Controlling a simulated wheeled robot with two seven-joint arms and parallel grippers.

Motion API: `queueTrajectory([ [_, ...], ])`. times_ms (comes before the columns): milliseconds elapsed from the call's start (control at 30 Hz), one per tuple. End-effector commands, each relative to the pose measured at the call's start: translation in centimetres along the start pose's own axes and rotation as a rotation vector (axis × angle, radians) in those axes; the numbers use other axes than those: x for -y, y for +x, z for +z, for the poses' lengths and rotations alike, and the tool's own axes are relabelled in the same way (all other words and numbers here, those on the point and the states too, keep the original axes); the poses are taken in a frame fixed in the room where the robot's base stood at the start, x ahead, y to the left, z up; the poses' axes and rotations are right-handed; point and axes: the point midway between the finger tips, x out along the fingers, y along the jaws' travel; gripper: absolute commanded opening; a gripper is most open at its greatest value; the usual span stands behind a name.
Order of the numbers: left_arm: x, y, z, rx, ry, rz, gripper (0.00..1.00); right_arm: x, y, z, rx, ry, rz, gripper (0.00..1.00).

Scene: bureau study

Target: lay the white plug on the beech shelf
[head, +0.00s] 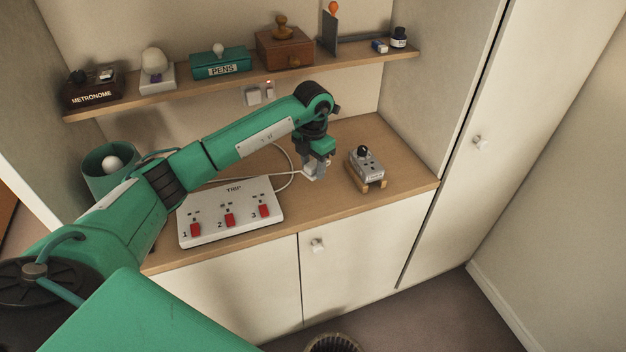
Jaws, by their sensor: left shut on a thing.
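My left gripper (316,170) is shut on the white plug (309,172), just above the wooden worktop to the right of the trip strip. The gripper fingers partly hide the plug. A white cord (288,165) curves over the worktop behind the strip, close to the plug. The beech shelf (215,87) runs along the back wall, higher than the gripper, with several things standing on it. My right gripper is not in view.
The white trip strip (237,230) with red switches lies on the worktop (400,170). A grey box with a black knob (367,163) stands right of the gripper. On the shelf are a metronome box (92,88), a teal pens box (220,63) and a wooden box (284,48).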

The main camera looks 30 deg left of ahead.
Motion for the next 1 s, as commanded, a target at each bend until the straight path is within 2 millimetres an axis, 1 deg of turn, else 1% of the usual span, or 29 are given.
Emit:
queueTrajectory([
  [33, 0.1, 0.8, -0.1, -0.003, 0.0, -0.002, 0.2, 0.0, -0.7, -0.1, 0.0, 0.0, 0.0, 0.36],
  [100, 0.0, 2.0, -0.1, -0.003, -0.001, -0.001, 0.2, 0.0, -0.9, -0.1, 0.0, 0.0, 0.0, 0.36],
  [200, 0.0, 3.0, 0.0, 0.0, 0.0, -0.001, 0.2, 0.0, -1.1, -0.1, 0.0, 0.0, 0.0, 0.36],
  [367, 0.0, 4.0, 0.0, -0.001, 0.001, -0.001, 0.2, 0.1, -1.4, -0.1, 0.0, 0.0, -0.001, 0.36],
  [600, 0.1, 7.3, 0.0, -0.001, 0.001, -0.002, 0.2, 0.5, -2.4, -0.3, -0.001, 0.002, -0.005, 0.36],
  [667, 0.0, 7.6, 0.0, 0.0, 0.001, 0.0, 0.2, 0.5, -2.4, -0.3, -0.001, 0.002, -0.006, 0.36],
  [867, 0.0, 7.7, 0.0, 0.001, 0.001, 0.0, 0.2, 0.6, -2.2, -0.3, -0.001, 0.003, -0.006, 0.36],
  [967, 0.0, 8.0, 0.0, 0.0, 0.001, 0.001, 0.2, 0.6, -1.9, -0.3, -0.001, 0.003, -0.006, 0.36],
  [1000, 0.0, 8.0, 0.0, 0.0, 0.001, 0.0, 0.47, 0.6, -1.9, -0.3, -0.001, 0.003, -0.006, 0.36],
])
